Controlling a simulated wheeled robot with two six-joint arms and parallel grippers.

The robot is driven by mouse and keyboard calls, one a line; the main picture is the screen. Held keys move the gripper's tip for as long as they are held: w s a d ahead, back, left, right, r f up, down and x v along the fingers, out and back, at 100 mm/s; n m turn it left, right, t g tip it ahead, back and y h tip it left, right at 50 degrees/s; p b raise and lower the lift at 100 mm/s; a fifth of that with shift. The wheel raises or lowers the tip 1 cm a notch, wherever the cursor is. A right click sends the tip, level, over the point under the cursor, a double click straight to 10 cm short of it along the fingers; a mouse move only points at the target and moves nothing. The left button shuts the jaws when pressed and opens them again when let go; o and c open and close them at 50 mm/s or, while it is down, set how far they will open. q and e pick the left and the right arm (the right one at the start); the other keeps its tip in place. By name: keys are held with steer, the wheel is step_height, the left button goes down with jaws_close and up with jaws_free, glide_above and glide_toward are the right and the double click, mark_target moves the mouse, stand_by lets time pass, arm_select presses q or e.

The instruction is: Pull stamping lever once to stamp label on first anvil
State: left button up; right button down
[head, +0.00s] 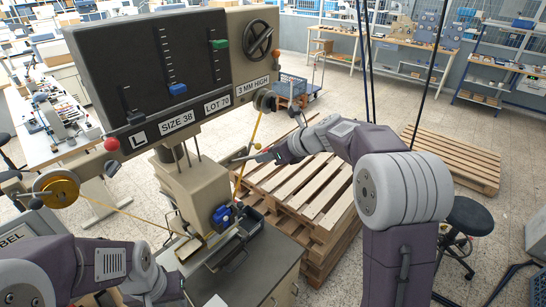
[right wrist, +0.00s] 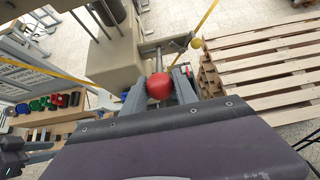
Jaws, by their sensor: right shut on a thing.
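The stamping machine (head: 185,190) stands on a grey cabinet, under a dark panel with sliders and the signs "L", "SIZE 38", "LOT 70" and "3 MM HIGH". My right gripper (head: 264,155) is at the right side of its column. In the right wrist view, my right gripper (right wrist: 160,80) is shut on the lever's red ball knob (right wrist: 160,87), with a finger on each side. The lever rod (right wrist: 150,60) runs from the knob toward the machine. A pale plate (head: 188,249) lies below the head; I cannot make out a label on it. My left arm is at the lower left, its fingertips not clear.
A gold foil reel (head: 60,189) is at the left, with a yellow strip running to the machine. Stacked wooden pallets (head: 300,195) stand close on the right. A black stool (head: 470,217) stands farther right. A blue knob (head: 222,215) sits low on the machine.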

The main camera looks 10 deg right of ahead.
steer(key=f+b, duration=0.1)
steer(key=s+f, duration=0.1)
steer(key=d+f+b, duration=0.1)
steer(key=shift+s+b, duration=0.25)
steer(key=shift+b, duration=0.05)
steer(key=shift+f, duration=0.15)
steer(key=f+b, duration=0.2)
steer(key=s+d+f+b, duration=0.1)
